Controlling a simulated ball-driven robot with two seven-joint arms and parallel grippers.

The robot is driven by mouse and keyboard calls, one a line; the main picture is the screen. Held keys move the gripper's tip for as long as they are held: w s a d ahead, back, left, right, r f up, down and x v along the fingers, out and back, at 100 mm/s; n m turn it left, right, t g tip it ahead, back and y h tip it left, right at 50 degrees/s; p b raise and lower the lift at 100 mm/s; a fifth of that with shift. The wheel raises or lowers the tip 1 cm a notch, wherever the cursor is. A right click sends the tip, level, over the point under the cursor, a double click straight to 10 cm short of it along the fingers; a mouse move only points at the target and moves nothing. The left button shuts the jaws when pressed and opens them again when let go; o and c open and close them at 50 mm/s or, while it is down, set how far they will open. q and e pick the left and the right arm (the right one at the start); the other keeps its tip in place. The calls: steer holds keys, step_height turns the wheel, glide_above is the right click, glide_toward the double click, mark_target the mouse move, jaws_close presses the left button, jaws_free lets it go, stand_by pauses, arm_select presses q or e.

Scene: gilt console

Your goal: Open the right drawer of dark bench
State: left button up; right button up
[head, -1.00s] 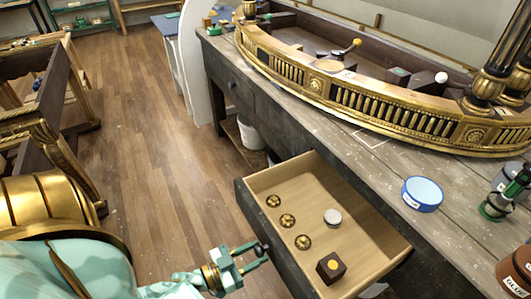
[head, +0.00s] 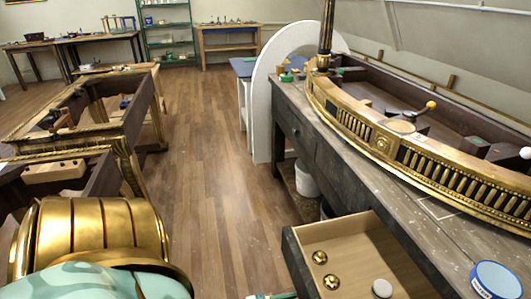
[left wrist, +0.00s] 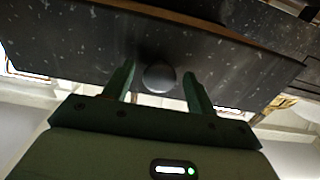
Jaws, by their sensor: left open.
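The dark bench (head: 345,165) runs along the right of the head view, with a weathered grey top. Its near drawer (head: 292,254) stands pulled out, showing a pale wooden inside. Two brass rosettes (head: 319,257) and a pale round disc (head: 382,287) lie in it. In the left wrist view the dark drawer front (left wrist: 70,55) fills the upper part, with a round dark knob (left wrist: 158,77). My left gripper (left wrist: 158,70) is open, one finger on each side of the knob. In the head view only a sliver of it shows at the bottom edge. My right gripper is not in view.
A gilt curved console piece (head: 400,150) lies on the bench top, with a blue-rimmed round tin (head: 497,280) nearer. A white bucket (head: 306,180) stands under the bench. Gilt-legged frames (head: 125,150) stand at left. The wooden floor (head: 215,170) between is clear.

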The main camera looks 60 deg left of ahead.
arm_select(q)
steer(key=shift+s, duration=0.1)
steer(key=v, duration=1.6)
steer(key=shift+s, duration=0.1)
